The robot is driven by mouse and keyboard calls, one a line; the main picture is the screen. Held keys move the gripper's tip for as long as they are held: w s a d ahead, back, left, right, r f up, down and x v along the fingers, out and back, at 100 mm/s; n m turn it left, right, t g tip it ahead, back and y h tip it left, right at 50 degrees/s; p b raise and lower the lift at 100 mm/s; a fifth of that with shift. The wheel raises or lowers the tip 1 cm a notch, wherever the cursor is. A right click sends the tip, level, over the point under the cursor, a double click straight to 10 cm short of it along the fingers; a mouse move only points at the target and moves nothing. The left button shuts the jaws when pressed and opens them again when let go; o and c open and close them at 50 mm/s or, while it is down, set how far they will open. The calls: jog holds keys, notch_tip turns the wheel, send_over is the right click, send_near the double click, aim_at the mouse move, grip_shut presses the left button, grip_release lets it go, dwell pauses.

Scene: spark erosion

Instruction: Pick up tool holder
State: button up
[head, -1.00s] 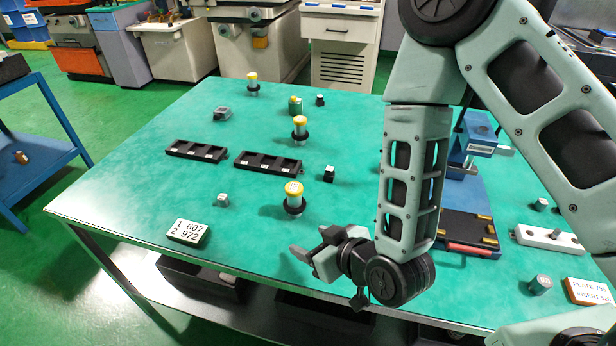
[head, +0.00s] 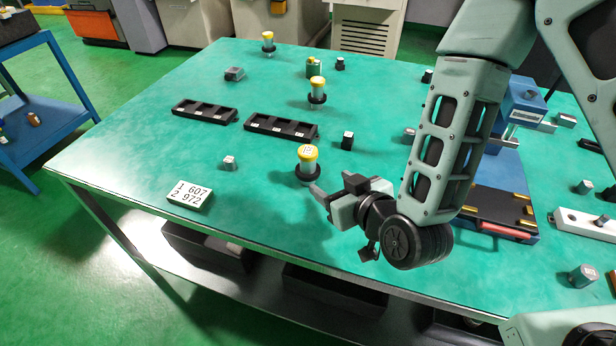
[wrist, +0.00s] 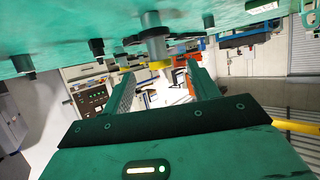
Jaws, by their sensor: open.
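Three upright tool holders, each with a yellow top and a black ring, stand on the green table (head: 130,140). The nearest tool holder (head: 307,163) is just beyond and left of my gripper (head: 334,191). Another tool holder (head: 317,91) is farther back, and a third (head: 268,42) is near the far edge. My gripper is open and empty, its fingers apart and not touching the nearest holder. In the wrist view, the picture is upside down; a grey-bodied holder (wrist: 155,42) shows ahead of the open fingers (wrist: 160,80).
A number plate (head: 190,194) lies near the front edge. Small blocks, such as a black one (head: 347,140), are scattered about. A blue fixture (head: 500,185) stands right of my arm. The front left table is mostly clear.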

aim_at(312, 167)
jog(key=shift+w+a+f+b, duration=0.25)
jog(key=shift+w+f+b, duration=0.2)
jog(key=shift+b, duration=0.4)
jog(key=x, duration=0.6)
jog(key=shift+w+r+p, duration=0.15)
jog(key=shift+w+p, duration=0.1)
jog(key=shift+p, duration=0.1)
jog(key=shift+w+d+p+x, duration=0.15)
jog(key=shift+p+x, duration=0.15)
jog(key=shift+x, duration=1.05)
jog(key=shift+w+d+p+x, duration=0.1)
jog(key=shift+p+x, duration=0.2)
jog(key=shift+x, duration=1.05)
jog(key=shift+r, duration=0.1)
jog(key=shift+s, duration=0.1)
grip_shut()
